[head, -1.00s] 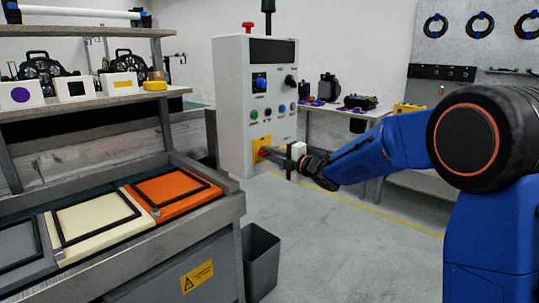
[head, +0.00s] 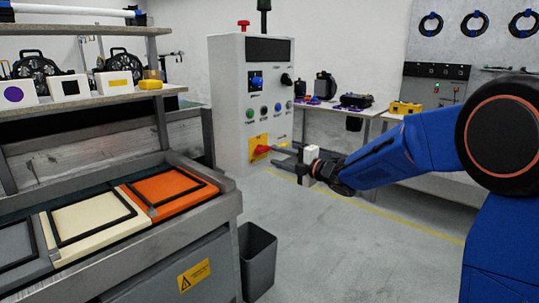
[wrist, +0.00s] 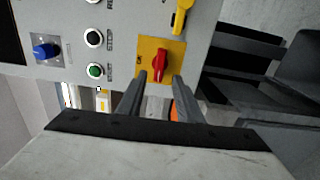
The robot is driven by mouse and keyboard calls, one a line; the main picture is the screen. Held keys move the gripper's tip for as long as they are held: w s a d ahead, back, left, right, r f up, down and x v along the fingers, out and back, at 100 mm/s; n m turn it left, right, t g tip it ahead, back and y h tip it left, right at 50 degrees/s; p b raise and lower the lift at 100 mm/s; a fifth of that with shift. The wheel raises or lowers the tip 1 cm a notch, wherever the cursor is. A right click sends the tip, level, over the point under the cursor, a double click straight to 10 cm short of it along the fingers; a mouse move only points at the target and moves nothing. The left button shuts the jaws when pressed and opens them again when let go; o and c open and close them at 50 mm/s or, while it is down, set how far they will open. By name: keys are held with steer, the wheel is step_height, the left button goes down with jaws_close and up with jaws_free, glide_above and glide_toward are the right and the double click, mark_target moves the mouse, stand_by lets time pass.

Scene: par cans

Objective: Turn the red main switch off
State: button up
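The red main switch (head: 262,149) is a red rotary handle on a yellow plate (head: 254,155), low on the front of the grey control cabinet (head: 228,100). In the wrist view the red handle (wrist: 160,64) lies roughly along the picture's vertical, which is about level on the cabinet. The small lettering on the plate is too blurred to read. My gripper (head: 272,155) is open and empty, in front of the plate. In the wrist view its two fingers (wrist: 160,80) point at the switch, with the handle seen between and beyond their tips, apparently not touched.
A blue knob (wrist: 45,50), black button (wrist: 93,38) and green button (wrist: 95,71) sit on the same panel. A yellow part (wrist: 182,17) is beside the plate. A workbench (head: 190,225) and grey bin (head: 257,262) stand at left. Floor before the cabinet's right side is clear.

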steer(key=v, duration=1.1)
steer(key=shift+s+d, duration=0.1)
steer(key=s+d+f+m+t+h, duration=0.1)
steer(key=s+d+m+h, duration=0.55)
steer(key=d+m, duration=0.35)
steer(key=s+d+f+m+t+h, duration=0.1)
steer(key=s+d+m+h, duration=0.6)
steer(key=d, duration=0.5)
steer(key=s+f+m+g, duration=0.2)
steer(key=s+f+m, duration=0.1)
steer(key=s, duration=0.6)
steer(key=s+f+m+g, duration=0.3)
steer(key=s+f+m, duration=0.1)
steer(key=s, duration=0.5)
steer(key=s+f+m+g, duration=0.3)
steer(key=s+f+m, duration=0.1)
steer(key=s, duration=0.5)
steer(key=shift+s+d+f+m+h, duration=0.25)
steer(key=shift+s+d+m+h, duration=0.05)
steer(key=shift+s+h, duration=0.1)
